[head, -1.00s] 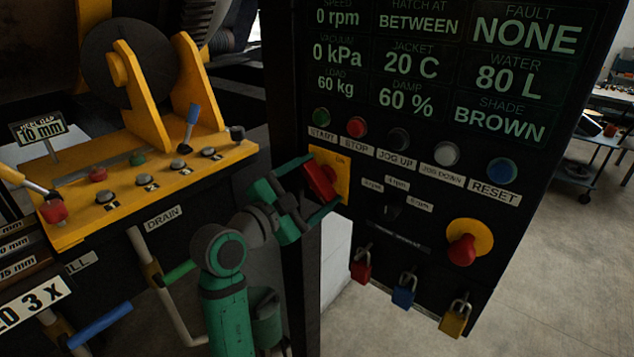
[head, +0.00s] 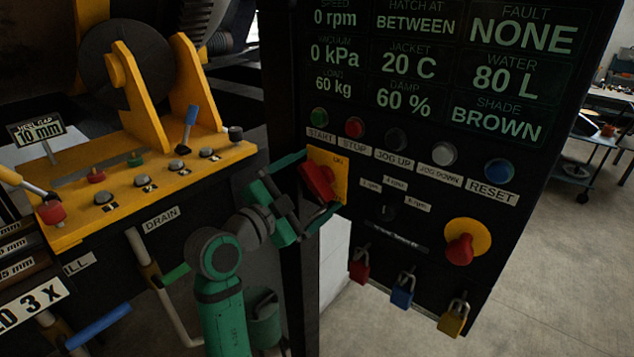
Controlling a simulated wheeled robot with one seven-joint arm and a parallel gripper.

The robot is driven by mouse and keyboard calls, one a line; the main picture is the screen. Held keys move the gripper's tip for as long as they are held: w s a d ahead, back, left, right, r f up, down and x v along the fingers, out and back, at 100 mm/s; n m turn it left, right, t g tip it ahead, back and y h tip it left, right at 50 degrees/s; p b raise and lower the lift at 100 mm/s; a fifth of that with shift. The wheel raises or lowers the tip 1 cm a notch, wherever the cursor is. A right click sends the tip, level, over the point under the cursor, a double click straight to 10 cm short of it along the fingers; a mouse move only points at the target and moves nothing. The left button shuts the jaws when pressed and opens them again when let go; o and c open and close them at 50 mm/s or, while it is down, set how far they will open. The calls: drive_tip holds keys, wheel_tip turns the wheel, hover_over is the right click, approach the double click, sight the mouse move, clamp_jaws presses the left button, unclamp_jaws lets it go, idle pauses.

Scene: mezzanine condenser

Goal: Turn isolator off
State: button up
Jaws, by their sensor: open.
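The isolator is a red handle (head: 317,182) on a yellow plate (head: 341,172) at the left edge of the black control panel. The handle sits tilted, running from upper left to lower right. A small "ON" label shows near the plate's top. My green gripper (head: 318,187) is open, with one finger above and left of the red handle and the other below and right of it. The handle lies between the fingers. I cannot tell whether either finger touches it.
Above the isolator are the START (head: 320,117) and STOP (head: 354,127) buttons. A red knob on a yellow disc (head: 485,236) is to the right. Red (head: 359,268), blue (head: 402,291) and yellow (head: 453,319) padlocks hang below. A yellow lever console (head: 150,185) stands left of my arm.

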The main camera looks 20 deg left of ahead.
drive_tip(key=v, duration=1)
drive_tip(key=shift+d, duration=0.15)
drive_tip(key=shift+r, duration=0.1)
drive_tip(key=d+f+n+y, duration=0.2)
drive_tip(key=d+f+n, duration=0.15)
drive_tip(key=f, duration=0.45)
drive_tip(key=d+f+n+y, duration=0.15)
drive_tip(key=f+n, duration=0.25)
drive_tip(key=f, duration=0.4)
drive_tip(key=d+f+n+y, duration=0.2)
drive_tip(key=d+f+n, duration=0.15)
drive_tip(key=f, duration=0.45)
drive_tip(key=s+d+f+n+g+y, duration=0.15)
drive_tip(key=s+d+f+n, duration=0.35)
drive_tip(key=s+f, duration=0.65)
drive_tip(key=s+d+m, duration=0.1)
drive_tip(key=s+d, duration=0.2)
drive_tip(key=s, duration=0.4)
drive_tip(key=s+d+f+m, duration=0.1)
drive_tip(key=s+d, duration=0.2)
drive_tip(key=s, duration=0.5)
drive_tip(key=s+d, duration=0.3)
drive_tip(key=s, duration=0.5)
drive_tip(key=shift+s+d+f+m+h, duration=0.15)
drive_tip(key=shift+d+f+m+h, duration=0.1)
drive_tip(key=shift+m+h, duration=0.15)
